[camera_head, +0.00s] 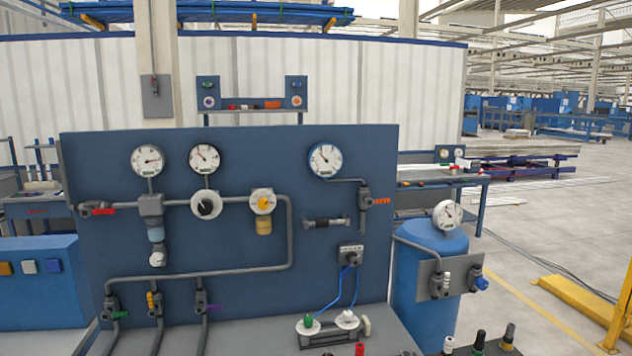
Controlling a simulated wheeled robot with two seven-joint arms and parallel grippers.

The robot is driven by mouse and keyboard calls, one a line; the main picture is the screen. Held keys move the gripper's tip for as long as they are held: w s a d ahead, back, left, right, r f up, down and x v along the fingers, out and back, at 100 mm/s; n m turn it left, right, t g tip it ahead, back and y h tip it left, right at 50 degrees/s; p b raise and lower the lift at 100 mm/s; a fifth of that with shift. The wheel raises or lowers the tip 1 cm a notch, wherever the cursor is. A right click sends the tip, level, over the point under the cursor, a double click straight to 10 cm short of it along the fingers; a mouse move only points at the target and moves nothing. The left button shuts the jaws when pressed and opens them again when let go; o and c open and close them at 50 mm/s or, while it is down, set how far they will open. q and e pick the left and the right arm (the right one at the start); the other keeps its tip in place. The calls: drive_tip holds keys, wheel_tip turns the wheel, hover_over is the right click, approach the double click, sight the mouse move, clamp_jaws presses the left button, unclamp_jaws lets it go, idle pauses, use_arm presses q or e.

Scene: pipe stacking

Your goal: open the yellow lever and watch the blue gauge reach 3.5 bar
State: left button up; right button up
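A blue upright panel carries pipes, valves and round white gauges. A yellow lever (151,301) sits on the middle of three lower valves and looks roughly upright, along its pipe. A gauge at the panel's upper right (325,160) has a blue-looking rim; its needle points to the upper left, and its numbers are too small to read. Two more gauges stand at the upper left (148,160) and upper middle (205,159). Another gauge (447,215) is on the blue tank (428,312). Neither gripper is in view.
A green lever (120,314) and a purple lever (214,308) flank the yellow one. A red lever (100,211) is at the left and an orange lever (382,201) at the right. Small bottles (479,341) stand at the lower right. A yellow floor frame (575,299) lies further right.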

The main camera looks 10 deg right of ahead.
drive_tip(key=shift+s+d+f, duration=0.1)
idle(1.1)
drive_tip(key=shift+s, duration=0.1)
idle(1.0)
